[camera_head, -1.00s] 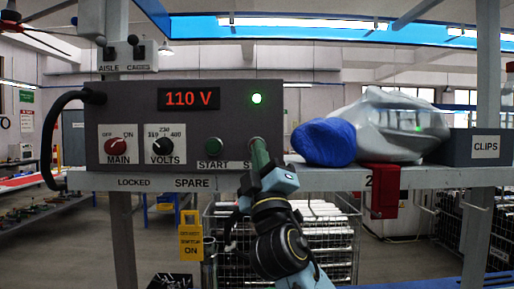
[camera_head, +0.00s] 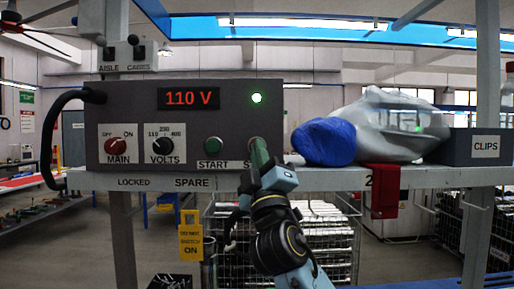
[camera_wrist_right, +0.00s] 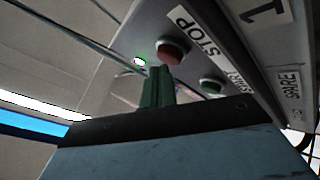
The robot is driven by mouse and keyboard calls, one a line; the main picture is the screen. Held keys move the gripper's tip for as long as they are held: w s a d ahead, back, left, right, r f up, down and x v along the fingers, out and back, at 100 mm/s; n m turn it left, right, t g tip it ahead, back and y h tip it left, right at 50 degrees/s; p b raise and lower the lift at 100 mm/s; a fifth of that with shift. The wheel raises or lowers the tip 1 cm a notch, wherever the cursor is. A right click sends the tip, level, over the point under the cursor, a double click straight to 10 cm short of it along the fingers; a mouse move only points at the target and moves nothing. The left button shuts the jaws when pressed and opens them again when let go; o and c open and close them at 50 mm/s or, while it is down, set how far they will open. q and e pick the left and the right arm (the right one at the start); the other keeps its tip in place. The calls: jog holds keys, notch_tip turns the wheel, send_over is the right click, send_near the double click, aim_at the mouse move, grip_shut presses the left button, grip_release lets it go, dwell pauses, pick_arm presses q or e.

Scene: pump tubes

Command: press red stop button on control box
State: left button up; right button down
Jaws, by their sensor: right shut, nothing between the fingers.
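The grey control box (camera_head: 235,115) sits on the shelf, with a red "110 V" display (camera_head: 189,98) and a lit green lamp (camera_head: 256,98). My right gripper (camera_head: 257,148) is shut and empty, its green fingers in front of the box's right end. They hide the stop button in the head view. In the right wrist view the red stop button (camera_wrist_right: 172,52) shows beside the STOP label, just beyond the shut fingertips (camera_wrist_right: 160,72). I cannot tell whether they touch it. The green start button (camera_head: 213,147) is left of the fingers. My left gripper is out of view.
A red MAIN knob (camera_head: 116,147) and a black VOLTS knob (camera_head: 163,147) are on the box's left part. A blue roll (camera_head: 323,142), a plastic-wrapped bundle (camera_head: 385,125) and a CLIPS bin (camera_head: 480,147) are to the right on the shelf (camera_head: 330,180).

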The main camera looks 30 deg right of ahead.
jog(key=shift+w+d, duration=0.35)
jog(key=shift+w, duration=0.2)
dwell(0.7)
jog(key=shift+s, duration=0.1)
jog(key=shift+s+a, duration=0.55)
jog(key=shift+s, duration=0.25)
jog(key=s+a, duration=0.1)
jog(key=s, duration=0.1)
jog(key=s+a+p, duration=0.1)
jog(key=s, duration=0.1)
jog(key=shift+s+a, duration=0.1)
jog(key=shift+a, duration=0.2)
jog(key=shift+f, duration=0.1)
dwell(0.8)
